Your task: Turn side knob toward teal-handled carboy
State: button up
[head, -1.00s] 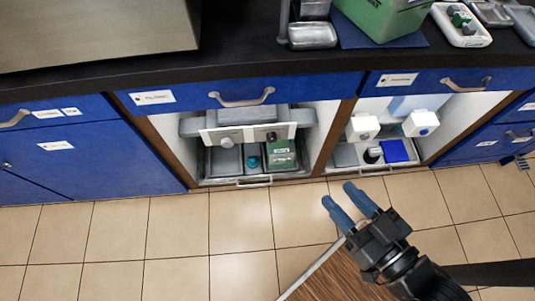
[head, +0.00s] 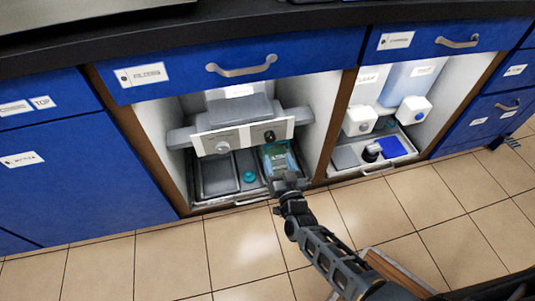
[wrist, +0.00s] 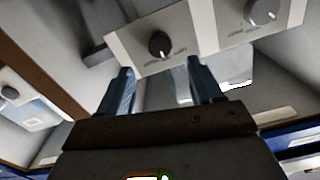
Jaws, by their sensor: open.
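A pale panel (head: 240,138) in the left open cupboard carries a black knob (head: 269,136) on its right and a grey knob (head: 222,147) on its left. In the wrist view the black knob (wrist: 159,45) lies just beyond the gap between my blue fingers, and the grey knob (wrist: 262,12) is to the right. My gripper (head: 279,160) is open and empty, just below the black knob, apart from it as far as I can tell. A green box (head: 269,150) is partly hidden behind my gripper. I cannot make out a teal-handled carboy.
A tray with a teal-topped item (head: 249,177) lies under the panel. The right cupboard holds bluish containers (head: 408,82) with white knob boxes (head: 414,109) and a blue item (head: 391,147). A wooden divider (head: 334,125) separates the cupboards. Drawers overhang both.

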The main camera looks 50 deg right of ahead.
aim_at(270, 140)
jog(key=shift+b+x, duration=0.8)
jog(key=shift+x, duration=3.2)
jog(key=shift+c, duration=0.3)
jog(key=c, duration=1)
jog(key=shift+f+m, duration=0.1)
jog(key=shift+m, duration=0.3)
jog(key=m+b, duration=0.2)
jog(key=m, duration=0.1)
jog(key=shift+m, duration=0.3)
jog(key=shift+m+b, duration=0.95)
jog(key=shift+m, duration=1.35)
